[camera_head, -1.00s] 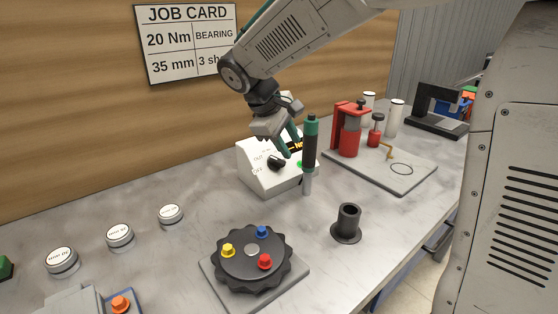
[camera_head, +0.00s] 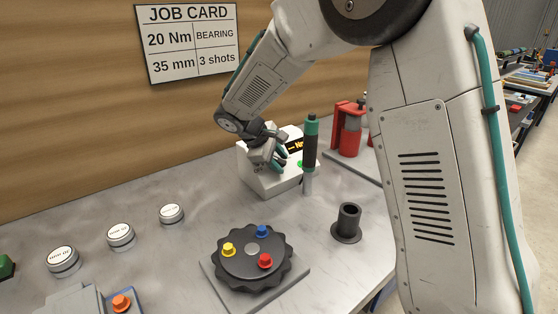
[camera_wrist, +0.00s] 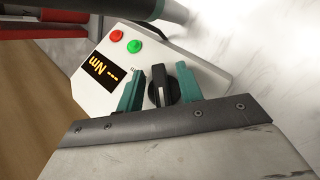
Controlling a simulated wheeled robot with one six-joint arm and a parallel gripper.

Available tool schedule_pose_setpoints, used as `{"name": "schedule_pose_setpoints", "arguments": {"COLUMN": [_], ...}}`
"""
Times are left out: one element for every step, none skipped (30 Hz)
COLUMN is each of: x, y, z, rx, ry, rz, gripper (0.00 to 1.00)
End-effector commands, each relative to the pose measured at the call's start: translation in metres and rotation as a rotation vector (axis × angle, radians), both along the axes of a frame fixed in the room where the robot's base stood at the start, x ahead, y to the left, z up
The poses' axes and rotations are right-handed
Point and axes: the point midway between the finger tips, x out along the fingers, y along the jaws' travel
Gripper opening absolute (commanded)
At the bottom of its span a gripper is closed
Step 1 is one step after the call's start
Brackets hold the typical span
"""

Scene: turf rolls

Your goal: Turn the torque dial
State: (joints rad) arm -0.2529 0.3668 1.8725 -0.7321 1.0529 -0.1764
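The torque dial is a black knob (camera_wrist: 158,88) with a white pointer mark, on the face of a white control box (camera_head: 262,182). In the wrist view the box (camera_wrist: 90,90) has a lit display (camera_wrist: 100,72) reading "--- Nm", a green button (camera_wrist: 135,46) and a red button (camera_wrist: 116,35). My gripper (camera_wrist: 160,88) has its teal fingers apart, one on each side of the knob, with small gaps visible. In the head view my gripper (camera_head: 275,160) is at the box's front and hides the knob.
A teal-and-black torque driver (camera_head: 310,145) stands upright close to the box's right side. A dark disc with coloured pegs (camera_head: 252,258) and a black flanged cup (camera_head: 347,222) stand in front. A job card (camera_head: 187,42) reads 20 Nm.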

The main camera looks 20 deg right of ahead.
Motion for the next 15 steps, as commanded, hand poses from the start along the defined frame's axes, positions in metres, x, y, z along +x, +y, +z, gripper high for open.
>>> {"name": "schedule_pose_setpoints", "arguments": {"x": [0.0001, 0.0001, 0.0001, 0.0001, 0.0001, 0.0002, 0.0002, 0.0001, 0.0001, 0.0002, 0.0002, 0.0002, 0.0002, 0.0002, 0.0002], "y": [-0.0007, -0.0009, -0.0008, -0.0007, -0.0007, -0.0006, -0.0006, -0.0005, -0.0005, -0.0004, -0.0004, -0.0003, -0.0003, -0.0003, -0.0002], "z": [-0.0009, -0.0012, -0.0013, -0.0012, -0.0011, -0.0011, -0.0011, -0.001, -0.001, -0.0009, -0.0009, -0.0008, -0.0008, -0.0008, -0.0008], "rx": [0.0, 0.0, 0.0, 0.0, 0.0, 0.0, 0.0, 0.0, 0.0, 0.0, 0.0, 0.001, 0.001, 0.001, 0.001], "ry": [0.0, 0.0, 0.0, 0.0, 0.0, 0.0, 0.0, 0.0, 0.0, 0.0, 0.0, -0.001, -0.001, -0.001, -0.001], "rz": [0.0, 0.0, 0.0, 0.0, 0.0, 0.0, 0.0, 0.0, 0.0, 0.0, 0.0, 0.0, 0.0, 0.0, 0.0], "gripper": [0.36, 0.36, 0.36, 0.36, 0.36, 0.36, 0.36, 0.31, 0.2, 0.11, 0.03, 0.0, 0.0, 0.0, 0.0]}}
